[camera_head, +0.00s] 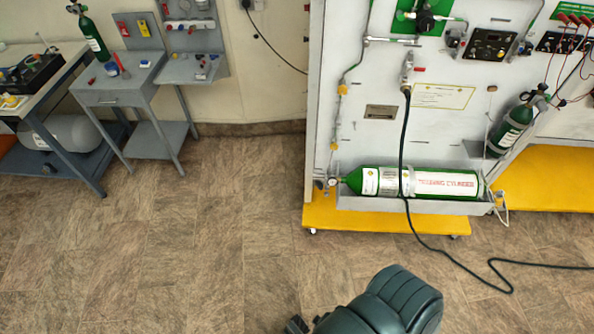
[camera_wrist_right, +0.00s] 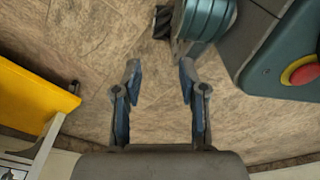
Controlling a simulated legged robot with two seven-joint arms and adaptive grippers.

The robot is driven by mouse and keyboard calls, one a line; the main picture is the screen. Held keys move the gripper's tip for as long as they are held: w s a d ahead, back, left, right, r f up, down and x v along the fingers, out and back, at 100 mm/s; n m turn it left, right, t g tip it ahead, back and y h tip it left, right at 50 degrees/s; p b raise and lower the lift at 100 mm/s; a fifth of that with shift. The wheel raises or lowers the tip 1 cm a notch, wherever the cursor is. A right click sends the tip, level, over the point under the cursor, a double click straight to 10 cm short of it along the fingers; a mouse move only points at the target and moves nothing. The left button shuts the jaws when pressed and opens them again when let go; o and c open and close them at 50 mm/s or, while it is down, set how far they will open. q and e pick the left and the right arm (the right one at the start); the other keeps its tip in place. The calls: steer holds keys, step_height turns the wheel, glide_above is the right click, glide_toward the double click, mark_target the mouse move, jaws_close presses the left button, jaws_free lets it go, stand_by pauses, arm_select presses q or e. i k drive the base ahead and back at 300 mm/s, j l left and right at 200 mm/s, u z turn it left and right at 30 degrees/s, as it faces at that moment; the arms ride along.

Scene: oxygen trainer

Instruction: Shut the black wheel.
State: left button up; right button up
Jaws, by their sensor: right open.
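A dark round wheel-like fitting (camera_head: 425,20) sits on a green plate at the top of the white trainer panel (camera_head: 345,100) in the head view. It is small and partly cut by the top edge; I cannot tell for sure that it is the black wheel or how far it is turned. My right gripper (camera_wrist_right: 159,78) shows in the right wrist view, its two fingers spread apart and empty above the brown floor, touching nothing. My left gripper is in neither view.
A green and white cylinder (camera_head: 430,184) lies in the panel's low tray. A black cable (camera_head: 404,140) hangs down to the floor. A yellow base (camera_head: 380,217) stands on casters. A grey table (camera_head: 120,85) stands left.

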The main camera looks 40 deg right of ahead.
mark_target(318, 184)
steer(key=i+j+z, duration=0.1)
steer(key=i+z, duration=0.3)
steer(key=i, duration=0.15)
steer(key=i+j+z, duration=0.4)
steer(key=i+l, duration=0.1)
